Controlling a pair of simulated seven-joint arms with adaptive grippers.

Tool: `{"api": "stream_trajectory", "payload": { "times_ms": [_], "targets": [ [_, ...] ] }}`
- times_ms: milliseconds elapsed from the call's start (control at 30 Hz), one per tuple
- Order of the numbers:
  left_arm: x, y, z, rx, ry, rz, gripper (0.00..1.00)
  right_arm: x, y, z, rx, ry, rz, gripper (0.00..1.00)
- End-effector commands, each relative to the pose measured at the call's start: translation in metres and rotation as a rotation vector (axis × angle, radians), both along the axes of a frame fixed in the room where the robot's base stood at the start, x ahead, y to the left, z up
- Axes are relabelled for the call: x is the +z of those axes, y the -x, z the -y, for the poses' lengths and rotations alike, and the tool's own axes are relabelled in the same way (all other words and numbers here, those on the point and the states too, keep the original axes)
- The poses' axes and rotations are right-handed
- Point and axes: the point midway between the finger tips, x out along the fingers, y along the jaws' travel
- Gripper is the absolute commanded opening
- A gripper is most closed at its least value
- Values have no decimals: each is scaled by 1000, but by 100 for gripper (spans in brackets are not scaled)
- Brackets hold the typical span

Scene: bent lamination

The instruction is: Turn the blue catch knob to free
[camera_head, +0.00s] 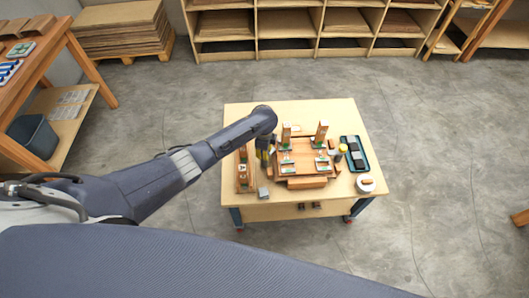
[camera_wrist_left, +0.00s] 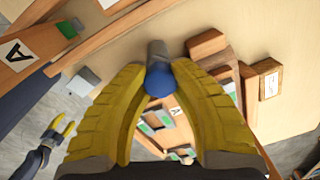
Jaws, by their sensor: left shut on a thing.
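The blue catch knob (camera_wrist_left: 158,80) shows in the left wrist view as a round blue cap at the end of a grey cylinder. My left gripper (camera_wrist_left: 160,88) has its two yellow fingers on either side of the knob and is shut on it. In the head view my left gripper (camera_head: 264,152) reaches down at the left side of the wooden fixture (camera_head: 305,157), and my arm hides the knob there. My right gripper (camera_wrist_left: 60,131) shows small at the lower left of the left wrist view, with its yellow fingers apart and empty over the floor.
The fixture stands on a light wooden table (camera_head: 350,110). A long wooden piece (camera_head: 244,178) with upright blocks lies left of it. A dark teal tray (camera_head: 355,153), a yellow-topped item (camera_head: 343,149) and a white round container (camera_head: 366,183) are on the right. The back strip is clear.

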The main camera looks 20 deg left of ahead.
Motion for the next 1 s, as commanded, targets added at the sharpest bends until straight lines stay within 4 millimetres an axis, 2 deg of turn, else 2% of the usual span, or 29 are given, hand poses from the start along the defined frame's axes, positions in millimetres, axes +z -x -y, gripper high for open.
{"api": "stream_trajectory", "payload": {
  "times_ms": [600, 1000],
  "targets": [
    [-2, 1, 5, 561, 7, -4, 0, 0, 0, 0, 0, 0, 0, 48],
    [-1, 1, 5, 780, 7, -5, 0, 0, 0, 0, 0, 0, 0, 48]
  ]
}}
